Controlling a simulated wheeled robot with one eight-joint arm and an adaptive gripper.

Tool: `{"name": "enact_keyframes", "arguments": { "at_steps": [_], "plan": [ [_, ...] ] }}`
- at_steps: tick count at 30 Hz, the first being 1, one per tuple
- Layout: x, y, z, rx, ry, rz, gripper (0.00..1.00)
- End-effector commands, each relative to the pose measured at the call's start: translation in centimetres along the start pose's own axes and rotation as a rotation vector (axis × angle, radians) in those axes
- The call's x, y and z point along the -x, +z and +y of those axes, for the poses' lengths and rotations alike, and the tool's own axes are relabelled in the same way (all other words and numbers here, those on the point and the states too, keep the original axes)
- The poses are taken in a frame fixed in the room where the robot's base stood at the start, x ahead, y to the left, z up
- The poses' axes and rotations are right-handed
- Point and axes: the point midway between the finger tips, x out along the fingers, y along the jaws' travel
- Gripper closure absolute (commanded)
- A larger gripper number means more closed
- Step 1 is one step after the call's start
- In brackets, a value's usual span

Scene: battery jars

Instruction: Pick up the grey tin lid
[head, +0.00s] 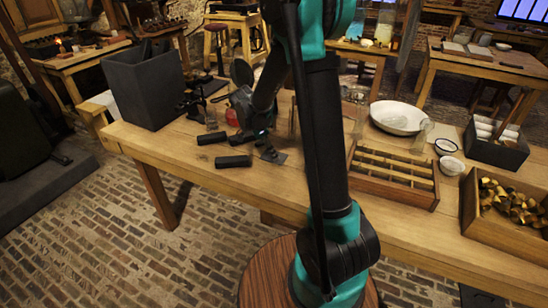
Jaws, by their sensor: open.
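My gripper (265,141) is low over the worktable, left of the upright part of my arm, with its fingers pointing down. It is small and dark here, but reads as open, with nothing seen held in it. A small flat dark-grey piece (272,155) shows on the tabletop just below the fingertips. I cannot tell for certain which of these is the grey tin lid. My arm hides the middle of the table.
Two black cylinders (233,161) (212,138) lie left of the gripper. A large dark box (144,88) stands at the table's left end. Right of my arm are a divided wooden tray (393,192), a white basin (397,118) and a crate of brass pieces (470,205).

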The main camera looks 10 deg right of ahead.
Motion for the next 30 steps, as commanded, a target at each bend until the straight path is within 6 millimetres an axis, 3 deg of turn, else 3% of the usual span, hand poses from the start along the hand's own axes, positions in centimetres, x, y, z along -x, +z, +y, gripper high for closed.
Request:
{"name": "enact_keyframes", "arguments": {
  "at_steps": [1, 11, 30],
  "plan": [
    [-0.01, 0.02, 0.01, 0.0, 0.0, 0.0, 0.62],
    [-0.05, 0.06, -0.01, 0.0, -0.001, -0.002, 1.0],
    [-0.02, 0.12, -0.12, 0.0, -0.003, -0.003, 1.0]
  ]
}}
